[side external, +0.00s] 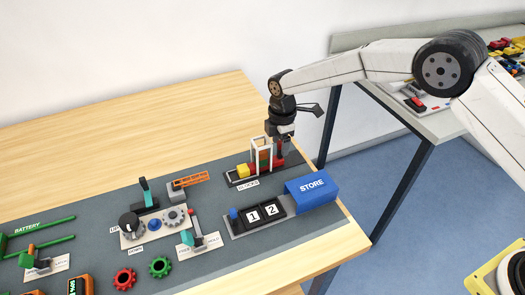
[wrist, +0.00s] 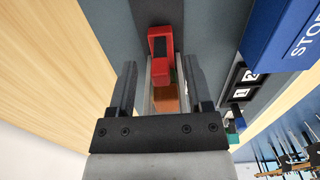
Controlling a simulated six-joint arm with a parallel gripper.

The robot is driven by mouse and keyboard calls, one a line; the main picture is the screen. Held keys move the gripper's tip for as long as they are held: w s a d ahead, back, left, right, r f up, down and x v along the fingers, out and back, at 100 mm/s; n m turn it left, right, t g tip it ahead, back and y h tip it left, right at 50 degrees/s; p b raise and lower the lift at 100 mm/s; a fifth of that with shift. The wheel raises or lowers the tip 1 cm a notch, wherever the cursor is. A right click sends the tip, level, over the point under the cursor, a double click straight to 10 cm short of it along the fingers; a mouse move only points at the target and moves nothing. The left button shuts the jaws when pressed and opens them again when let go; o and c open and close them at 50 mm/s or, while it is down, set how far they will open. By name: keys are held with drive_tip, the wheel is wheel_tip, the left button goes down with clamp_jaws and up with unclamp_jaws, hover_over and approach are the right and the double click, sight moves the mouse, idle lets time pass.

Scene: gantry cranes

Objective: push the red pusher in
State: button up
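The red pusher (wrist: 160,42) lies at the top middle of the wrist view, beyond my fingertips. In the side view its red end (side external: 280,161) shows at the right of the block dispenser (side external: 262,156), low under my gripper (side external: 279,141). In the wrist view my gripper (wrist: 159,75) is open, with its two dark fingers apart and nothing held between them. An orange-red block (wrist: 166,99) shows between the pale dispenser walls, in the gap between the fingers. A yellow block (side external: 243,171) sits at the dispenser's left end. I cannot tell whether a fingertip touches the pusher.
A blue STORE box (side external: 311,190) with number tiles (side external: 262,212) stands in front of the dispenser. The wooden table (side external: 150,120) is clear behind.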

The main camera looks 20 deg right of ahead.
drive_tip(key=shift+r, duration=0.1)
drive_tip(key=shift+r, duration=3.4)
drive_tip(key=shift+s+d+r+m, duration=0.1)
drive_tip(key=shift+s+d+m, duration=0.1)
drive_tip(key=shift+d+m, duration=0.15)
drive_tip(key=s+d+r+m+t, duration=0.2)
drive_tip(key=s+d+r+m, duration=0.1)
drive_tip(key=s+d+m, duration=1.05)
drive_tip(key=s+d, duration=0.1)
drive_tip(key=s, duration=0.4)
drive_tip(key=s+d+f+m, duration=0.1)
drive_tip(key=s+d+m, duration=0.2)
drive_tip(key=s, duration=0.5)
drive_tip(key=shift+s+d+f+m+t, duration=0.15)
drive_tip(key=shift+s+d+m+t, duration=0.15)
drive_tip(key=shift+d+m, duration=0.1)
